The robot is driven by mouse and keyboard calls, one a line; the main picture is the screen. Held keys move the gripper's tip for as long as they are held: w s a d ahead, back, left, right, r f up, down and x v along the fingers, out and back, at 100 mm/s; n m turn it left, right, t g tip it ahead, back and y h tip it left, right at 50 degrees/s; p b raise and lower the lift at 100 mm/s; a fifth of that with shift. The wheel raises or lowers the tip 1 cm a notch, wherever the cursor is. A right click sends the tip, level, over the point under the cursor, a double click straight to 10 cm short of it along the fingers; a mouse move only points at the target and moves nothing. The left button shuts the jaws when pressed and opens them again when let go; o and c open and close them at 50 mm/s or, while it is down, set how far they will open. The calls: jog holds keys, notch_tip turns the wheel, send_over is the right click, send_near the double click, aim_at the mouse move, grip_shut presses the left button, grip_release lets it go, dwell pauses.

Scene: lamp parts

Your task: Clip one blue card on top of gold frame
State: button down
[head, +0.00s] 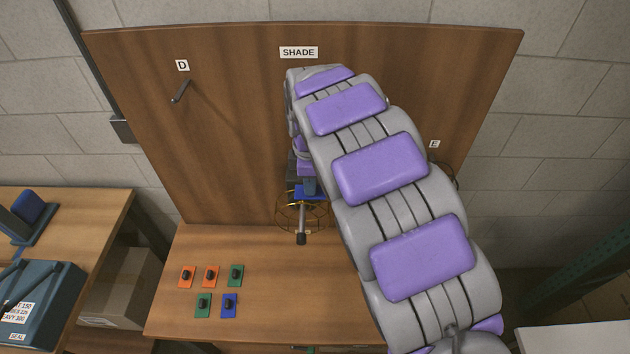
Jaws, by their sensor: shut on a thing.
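My gripper (309,184) points down in front of the board, left of my arm. It is shut on a blue card (309,193), seen nearly edge-on. The gold frame (285,222), a round wire cage, is directly below the card. The card overlaps the frame's upper part in the picture. I cannot tell whether they touch. A grey rod with a dark end (301,238) shows at the frame's middle. Another blue card (229,306) with a black clip lies flat on the table.
Two orange cards (187,277) and two green cards (235,275) lie on the wooden table (270,325). A peg (181,91) sticks out under label D on the upright board (225,150). A wire shape (450,174) shows near label E.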

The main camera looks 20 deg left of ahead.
aim_at(299, 190)
jog(key=shift+a+f, duration=0.15)
jog(key=shift+a, duration=0.55)
jog(key=shift+d+r, duration=0.15)
jog(key=shift+d, duration=0.65)
jog(key=shift+d+r, duration=0.15)
jog(key=shift+d, duration=0.65)
jog(key=shift+a+f, duration=0.25)
jog(key=shift+a, duration=0.75)
jog(key=shift+a+f, duration=0.2)
jog(key=shift+a, duration=0.75)
jog(key=shift+d+r, duration=0.1)
jog(key=shift+d, duration=0.85)
jog(key=shift+a, duration=0.1)
jog(key=shift+a+f, duration=0.2)
jog(key=shift+a, duration=0.65)
jog(key=shift+a+f, duration=0.2)
jog(key=shift+a, duration=0.6)
jog(key=shift+d+r, duration=0.15)
jog(key=shift+d, duration=0.7)
jog(key=shift+a+f+b, duration=0.3)
jog(key=shift+a, duration=0.55)
jog(key=shift+s+d+f, duration=0.1)
jog(key=shift+d, duration=0.75)
jog(key=shift+a, duration=0.2)
